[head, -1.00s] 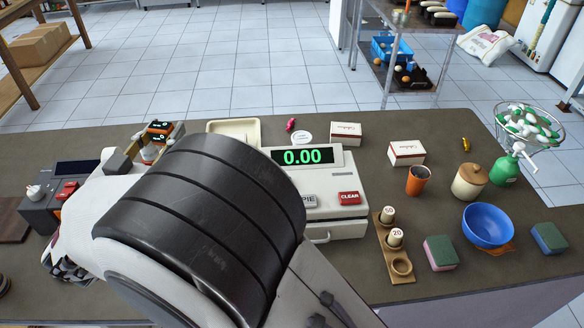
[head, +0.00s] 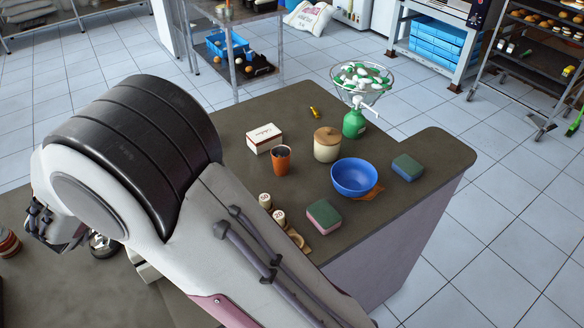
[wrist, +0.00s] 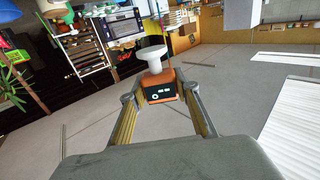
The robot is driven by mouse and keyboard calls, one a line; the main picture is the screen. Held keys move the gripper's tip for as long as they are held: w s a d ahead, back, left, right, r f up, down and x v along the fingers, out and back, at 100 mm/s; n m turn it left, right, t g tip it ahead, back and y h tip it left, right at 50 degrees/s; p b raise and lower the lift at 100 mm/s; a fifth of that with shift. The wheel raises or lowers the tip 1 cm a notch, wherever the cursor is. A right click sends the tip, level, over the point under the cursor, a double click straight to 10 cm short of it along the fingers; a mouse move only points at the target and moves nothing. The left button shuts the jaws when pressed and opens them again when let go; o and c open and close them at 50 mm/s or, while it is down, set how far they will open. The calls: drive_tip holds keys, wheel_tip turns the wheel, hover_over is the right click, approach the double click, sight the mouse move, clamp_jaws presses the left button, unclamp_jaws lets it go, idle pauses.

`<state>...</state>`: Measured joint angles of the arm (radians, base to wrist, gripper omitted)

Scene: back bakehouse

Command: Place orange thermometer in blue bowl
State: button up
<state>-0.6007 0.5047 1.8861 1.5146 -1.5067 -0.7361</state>
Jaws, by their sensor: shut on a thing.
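The orange thermometer (wrist: 162,86), with a black display face and a white knob-like part above, is between the fingers of my gripper (wrist: 160,98) in the wrist view. My gripper is shut on it and holds it up over what looks like floor. In the head view my arm covers the left side, and neither my gripper nor the thermometer shows. The blue bowl (head: 354,178) stands upright near the counter's right end in the head view, and its visible inside looks empty.
Around the bowl are a green-and-pink sponge (head: 323,217), a blue-green sponge (head: 408,167), a lidded jar (head: 327,145), an orange cup (head: 281,160) and a white box (head: 264,138). A green scale-like stand (head: 354,124) carries a filled wire basket (head: 362,80). An orange-brown flat thing (head: 371,192) lies under the bowl.

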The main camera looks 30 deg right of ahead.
drive_tip(key=s+d+m+g+h, duration=0.1)
drive_tip(key=s+d+m+g, duration=0.25)
drive_tip(key=d, duration=0.75)
drive_tip(key=s+d+m+g+h, duration=0.25)
drive_tip(key=s+d+g, duration=0.25)
drive_tip(key=d, duration=0.7)
drive_tip(key=s+d+m+g+h, duration=0.1)
drive_tip(key=s+d+m+g, duration=0.3)
drive_tip(key=d, duration=0.7)
drive_tip(key=s+d+m+g+y, duration=0.2)
drive_tip(key=s+d+g, duration=0.4)
drive_tip(key=s+d, duration=0.3)
drive_tip(key=shift+s+a+f, duration=0.2)
drive_tip(key=shift+a+f, duration=0.05)
drive_tip(key=shift+f, duration=0.55)
drive_tip(key=shift+s+a+f, duration=0.15)
drive_tip(key=shift+a+f, duration=0.05)
drive_tip(key=shift+f, duration=0.6)
drive_tip(key=shift+s+a+f, duration=0.2)
drive_tip(key=shift+a+f, duration=0.05)
drive_tip(key=shift+f, duration=0.55)
wheel_tip(320, 180, down, 6)
drive_tip(key=shift+f, duration=0.15)
drive_tip(key=shift+f, duration=1.85)
